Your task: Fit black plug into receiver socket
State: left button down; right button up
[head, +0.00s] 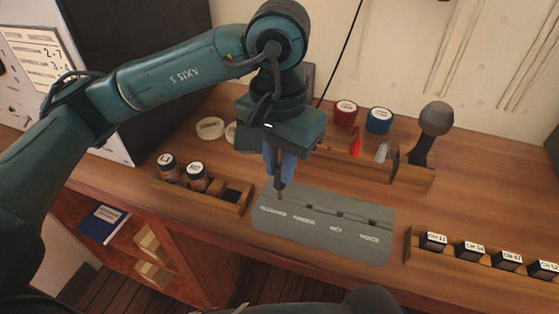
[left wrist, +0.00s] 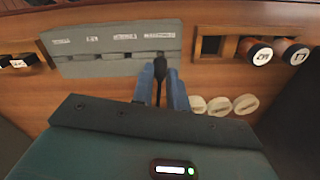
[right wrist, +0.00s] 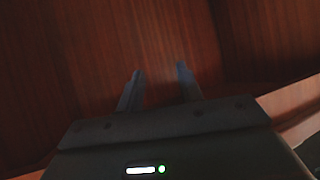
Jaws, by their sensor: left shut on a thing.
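My left gripper (head: 279,172) points down and is shut on the black plug (head: 281,187), over the left end of the grey socket panel (head: 318,243). The left wrist view also shows the plug (left wrist: 160,72) between the blue fingers, at the edge of the panel (left wrist: 110,66). The panel has a row of dark sockets and white labels; I cannot read for certain which is the receiver. The plug tip is close to the end socket, but whether it is inside is unclear. My right gripper (right wrist: 160,82) is open and empty in the right wrist view.
Left of the panel is a wooden holder (head: 243,208) with brown jars. Behind stand red (head: 345,113) and blue (head: 379,121) containers and a black handle (head: 433,128). A rack of CH blocks (head: 472,252) is at right. A thin black cord (head: 341,52) hangs behind my gripper.

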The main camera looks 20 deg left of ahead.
pick_arm(q)
jog(key=shift+f+b, duration=0.1)
jog(key=shift+b, duration=0.3)
pick_arm(e)
jog(key=shift+f, duration=0.35)
jog(key=shift+w+a+r, duration=0.1)
jog(key=shift+a+r, duration=0.1)
jog(key=shift+r, duration=0.15)
pick_arm(q)
jog(key=shift+f+b, duration=0.1)
jog(key=shift+b, duration=0.25)
pick_arm(e)
jog(key=shift+f, duration=0.4)
pick_arm(q)
jog(key=shift+f+b, duration=0.2)
jog(key=shift+b, duration=0.2)
pick_arm(e)
jog(key=shift+f, duration=0.3)
pick_arm(q)
jog(key=shift+f, duration=0.1)
pick_arm(e)
jog(key=shift+w+r, duration=0.1)
jog(key=shift+w, duration=0.05)
pick_arm(q)
jog(key=shift+f+b, duration=0.25)
jog(key=shift+b, duration=0.35)
pick_arm(e)
jog(key=shift+a+f, duration=0.1)
jog(key=shift+f, duration=0.25)
